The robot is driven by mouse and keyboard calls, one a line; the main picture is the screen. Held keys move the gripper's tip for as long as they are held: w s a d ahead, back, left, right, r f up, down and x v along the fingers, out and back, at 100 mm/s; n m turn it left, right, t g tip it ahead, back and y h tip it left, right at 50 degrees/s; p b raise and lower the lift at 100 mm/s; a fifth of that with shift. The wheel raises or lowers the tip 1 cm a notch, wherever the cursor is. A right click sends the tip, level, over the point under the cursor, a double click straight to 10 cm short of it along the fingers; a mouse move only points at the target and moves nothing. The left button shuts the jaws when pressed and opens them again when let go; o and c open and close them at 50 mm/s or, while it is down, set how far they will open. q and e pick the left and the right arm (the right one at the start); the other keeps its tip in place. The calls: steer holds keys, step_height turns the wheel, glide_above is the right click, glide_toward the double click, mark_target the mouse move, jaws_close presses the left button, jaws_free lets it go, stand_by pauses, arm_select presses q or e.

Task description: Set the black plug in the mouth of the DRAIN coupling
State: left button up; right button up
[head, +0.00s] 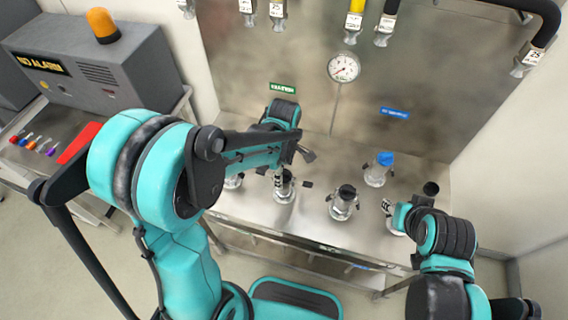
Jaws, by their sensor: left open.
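My left gripper (287,162) is open above the steel bench, its dark fingers spread just over a clear coupling (284,187) with a dark top and a black-and-white label. Whether it touches that coupling I cannot tell. To the right stands a similar coupling (344,206) with a black piece in its top. I cannot tell which black piece is the plug, nor read which coupling is DRAIN. My right arm's wrist (428,228) is at the right of the bench; its fingers are not clear. Another coupling (390,222) is partly hidden behind that wrist.
A blue-capped coupling (378,170) stands farther back. Hose ends hang above. A grey alarm box (95,75) stands left, near a red object (80,142).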

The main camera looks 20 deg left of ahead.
arm_select(q)
step_height(320, 180, up, 12)
steer(key=s+a+f+m+t+b, duration=0.1)
steer(key=s+a+m+t+b, duration=0.1)
steer(key=s+m, duration=0.3)
steer(key=s+a+f+m+t+b, duration=0.2)
steer(key=s+m+t, duration=0.3)
steer(key=m, duration=0.7)
steer(key=shift+s+a+f, duration=0.2)
steer(key=shift+a, duration=0.15)
